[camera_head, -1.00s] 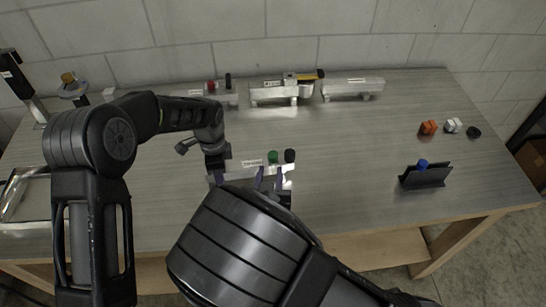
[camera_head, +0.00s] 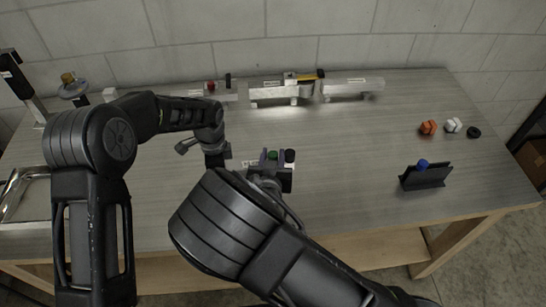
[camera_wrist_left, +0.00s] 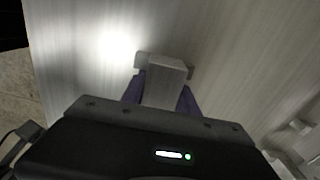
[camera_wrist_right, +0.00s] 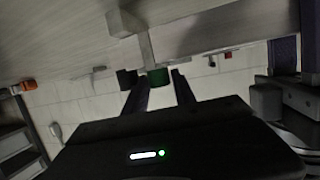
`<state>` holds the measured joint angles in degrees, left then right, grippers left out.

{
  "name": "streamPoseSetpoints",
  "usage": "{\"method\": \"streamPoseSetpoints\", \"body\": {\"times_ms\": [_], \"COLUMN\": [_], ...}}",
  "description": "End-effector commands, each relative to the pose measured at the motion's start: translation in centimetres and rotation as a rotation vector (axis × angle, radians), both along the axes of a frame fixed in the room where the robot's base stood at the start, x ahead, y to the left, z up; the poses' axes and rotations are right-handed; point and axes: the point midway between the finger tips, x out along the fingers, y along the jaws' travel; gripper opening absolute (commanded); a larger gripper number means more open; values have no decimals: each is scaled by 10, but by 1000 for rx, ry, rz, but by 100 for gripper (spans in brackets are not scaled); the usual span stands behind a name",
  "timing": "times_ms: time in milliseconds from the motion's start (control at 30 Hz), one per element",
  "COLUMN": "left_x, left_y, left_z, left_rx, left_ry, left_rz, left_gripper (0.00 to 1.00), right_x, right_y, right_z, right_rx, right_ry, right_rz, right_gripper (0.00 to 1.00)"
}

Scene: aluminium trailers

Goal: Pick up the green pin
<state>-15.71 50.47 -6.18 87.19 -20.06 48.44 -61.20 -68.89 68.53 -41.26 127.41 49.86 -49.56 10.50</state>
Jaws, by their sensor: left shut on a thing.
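The green pin (camera_head: 272,155) stands on an aluminium trailer (camera_head: 247,163) near the middle of the table, beside a black pin (camera_head: 290,155). My right gripper (camera_head: 271,160) is at the green pin, its fingers on either side. In the right wrist view the green pin (camera_wrist_right: 158,77) shows between the tips of the open fingers (camera_wrist_right: 160,88), with gaps; the black pin (camera_wrist_right: 126,78) is just left of them. My left gripper (camera_wrist_left: 162,90) is shut on the end of the trailer (camera_wrist_left: 166,70). My right arm and gripper hide much of the trailer in the head view.
More aluminium trailers (camera_head: 352,86) stand along the back, with a red pin (camera_head: 211,86) there. A dark holder (camera_head: 425,177) with a blue pin (camera_head: 422,163) stands at the right. Orange (camera_head: 428,127), white (camera_head: 453,125) and black (camera_head: 473,132) pieces lie beyond it.

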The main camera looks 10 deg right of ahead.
Motion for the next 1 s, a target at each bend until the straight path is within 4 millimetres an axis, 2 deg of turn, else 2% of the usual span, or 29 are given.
{"method": "streamPoseSetpoints", "body": {"times_ms": [133, 700, 1000], "left_x": [0, 0, 0], "left_y": [0, 0, 0], "left_z": [0, 0, 0], "left_rx": [-1, -1, -1], "left_ry": [-1, -1, -1], "left_rz": [0, 1, 1], "left_gripper": [0, 0, 0], "right_x": [9, 8, 8], "right_y": [-2, -2, -2], "right_z": [-3, -2, -2], "right_rx": [1, 1, 1], "right_ry": [0, 0, 0], "right_rz": [0, 0, 0], "right_gripper": [32, 31, 6]}}
